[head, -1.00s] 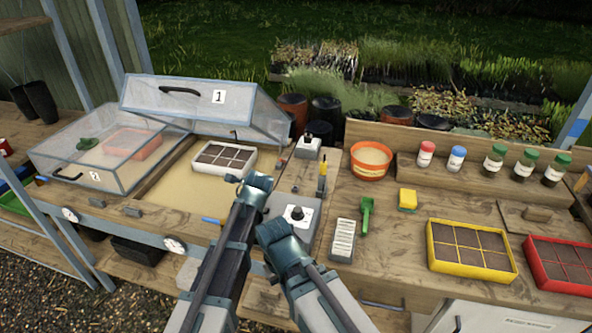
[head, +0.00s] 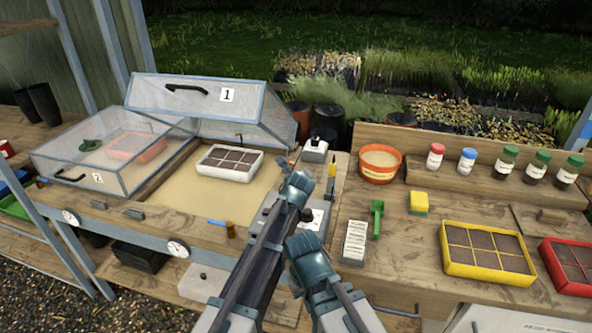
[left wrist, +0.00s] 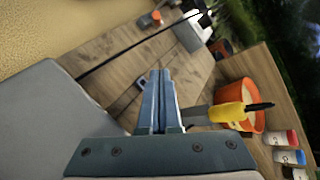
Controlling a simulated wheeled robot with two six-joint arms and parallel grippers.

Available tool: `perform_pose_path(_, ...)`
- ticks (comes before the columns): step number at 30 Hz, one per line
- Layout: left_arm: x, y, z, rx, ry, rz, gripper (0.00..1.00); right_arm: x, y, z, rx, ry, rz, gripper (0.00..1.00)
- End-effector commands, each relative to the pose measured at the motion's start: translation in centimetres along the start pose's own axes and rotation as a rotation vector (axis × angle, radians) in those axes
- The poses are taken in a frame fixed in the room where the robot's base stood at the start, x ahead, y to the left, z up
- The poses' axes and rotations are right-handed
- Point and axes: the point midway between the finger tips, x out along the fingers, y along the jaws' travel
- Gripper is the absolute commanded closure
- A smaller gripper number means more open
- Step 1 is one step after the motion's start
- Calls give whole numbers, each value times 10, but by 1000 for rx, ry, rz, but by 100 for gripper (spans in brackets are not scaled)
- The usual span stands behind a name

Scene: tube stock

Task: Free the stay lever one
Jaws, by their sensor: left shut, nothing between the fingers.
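The raised clear lid marked 1 (head: 190,98) stands open over the sand bed. I cannot tell for certain which is stay lever one. My left gripper (left wrist: 160,75) is shut and empty over the planks right of the bed, apart from both pieces. Its fingertips are hard to make out in the head view.
A yellow-handled tool (left wrist: 229,113) stands close to my left fingers. A grey box with a black knob (head: 315,151) and an orange pot (head: 377,176) are nearby. A white seed tray (head: 229,176) sits on the sand. Lid 2 (head: 85,165) is closed at left.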

Motion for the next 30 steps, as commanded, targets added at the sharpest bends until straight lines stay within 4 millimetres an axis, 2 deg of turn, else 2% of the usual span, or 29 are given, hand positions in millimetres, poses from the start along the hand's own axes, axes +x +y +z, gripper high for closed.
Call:
perform_pose_path(6,2,0,0,-1,0,1,100,1,0,0,0,0,0,100)
perform_pose_path(10,14,1,-1,-2,0,1,100,8,-1,0,0,0,0,100)
perform_pose_path(24,107,2,-2,-2,0,1,100,57,-6,-3,0,0,0,100)
perform_pose_path(26,103,-2,13,-5,-1,2,100,44,-4,-3,0,0,0,100)
perform_pose_path(30,106,-2,29,-4,-1,1,100,37,-4,-2,0,0,0,100)
